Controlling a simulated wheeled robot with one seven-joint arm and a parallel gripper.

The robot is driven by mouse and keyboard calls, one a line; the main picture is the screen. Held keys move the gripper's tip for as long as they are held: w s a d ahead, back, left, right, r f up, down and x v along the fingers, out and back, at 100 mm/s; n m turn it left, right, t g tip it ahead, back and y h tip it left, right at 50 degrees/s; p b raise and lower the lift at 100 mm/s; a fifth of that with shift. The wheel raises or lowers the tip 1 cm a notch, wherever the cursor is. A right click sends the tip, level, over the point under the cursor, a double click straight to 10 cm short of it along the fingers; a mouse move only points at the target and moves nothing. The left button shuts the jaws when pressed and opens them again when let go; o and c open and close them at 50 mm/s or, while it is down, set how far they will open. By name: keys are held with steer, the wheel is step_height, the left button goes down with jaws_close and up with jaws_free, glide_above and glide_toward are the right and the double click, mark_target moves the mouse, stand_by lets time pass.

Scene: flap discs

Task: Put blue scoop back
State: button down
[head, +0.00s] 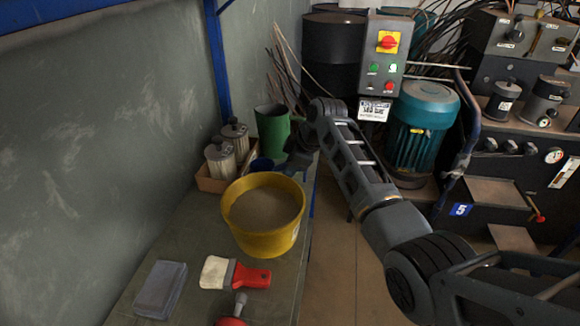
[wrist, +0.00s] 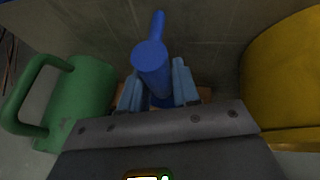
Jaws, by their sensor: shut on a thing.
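The blue scoop (wrist: 152,62) is between the fingers of my gripper (wrist: 156,90) in the wrist view, with a thin blue part reaching up past a rounded near part. My gripper is shut on it. In the head view my gripper (head: 281,167) is just behind the yellow bucket (head: 246,236), and a bit of the blue scoop (head: 261,164) shows at its left. The yellow bucket, filled with grey-brown material, also shows at the right of the wrist view (wrist: 285,75). The scoop's lower part is largely hidden by the gripper.
A green jug (head: 272,132) stands just behind the gripper; it is on the left in the wrist view (wrist: 78,100). A low box (head: 211,184) with two metal canisters (head: 220,158) is by the wall. A red-handled brush (head: 235,274) and a grey block (head: 160,288) lie on the near bench.

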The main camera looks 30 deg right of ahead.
steer(key=shift+f+b, duration=0.4)
steer(key=shift+f, duration=0.2)
steer(key=c, duration=0.7)
jaws_free()
steer(key=shift+c, duration=0.2)
